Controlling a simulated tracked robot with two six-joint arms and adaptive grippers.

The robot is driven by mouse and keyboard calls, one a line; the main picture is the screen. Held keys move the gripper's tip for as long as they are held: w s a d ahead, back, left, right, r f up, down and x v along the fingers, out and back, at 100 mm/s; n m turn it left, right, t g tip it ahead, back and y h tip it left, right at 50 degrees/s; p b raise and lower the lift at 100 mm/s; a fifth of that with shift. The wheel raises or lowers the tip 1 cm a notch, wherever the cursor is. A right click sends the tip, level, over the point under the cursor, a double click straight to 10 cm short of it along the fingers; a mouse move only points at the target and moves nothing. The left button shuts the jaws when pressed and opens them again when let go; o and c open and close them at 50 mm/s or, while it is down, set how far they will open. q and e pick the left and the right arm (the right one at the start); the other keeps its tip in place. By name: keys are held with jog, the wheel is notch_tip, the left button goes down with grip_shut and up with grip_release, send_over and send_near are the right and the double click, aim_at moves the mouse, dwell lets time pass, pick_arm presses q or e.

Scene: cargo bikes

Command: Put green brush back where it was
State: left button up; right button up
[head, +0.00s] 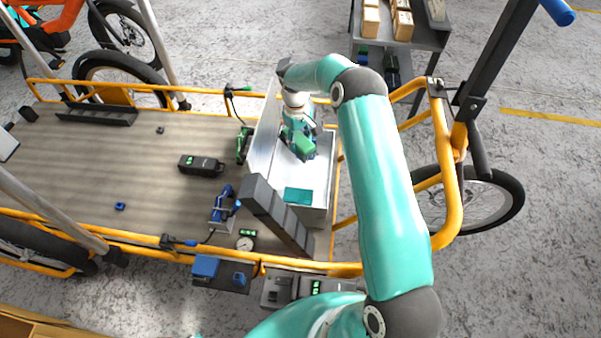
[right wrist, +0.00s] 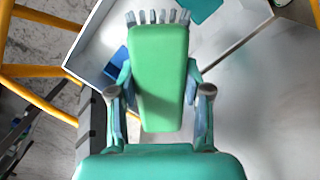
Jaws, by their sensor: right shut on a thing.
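I cannot tell whether the brush touches the metal surface below. My left gripper is not in view.
A flat teal piece (head: 298,196) lies on the metal top, beside a row of dark grey blocks (head: 275,212). A blue tool (head: 222,205) and a black case (head: 201,165) are on the wooden bed (head: 100,180). Yellow rails (head: 290,263) edge the bike.

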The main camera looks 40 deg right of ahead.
jog(key=b, duration=0.2)
send_over(304, 178)
notch_tip(304, 178, down, 12)
jog(key=shift+w+d+f, duration=0.1)
jog(key=shift+f, duration=2.25)
jog(key=shift+f+b, duration=0.15)
jog(key=shift+b, duration=0.2)
jog(key=o, duration=1.1)
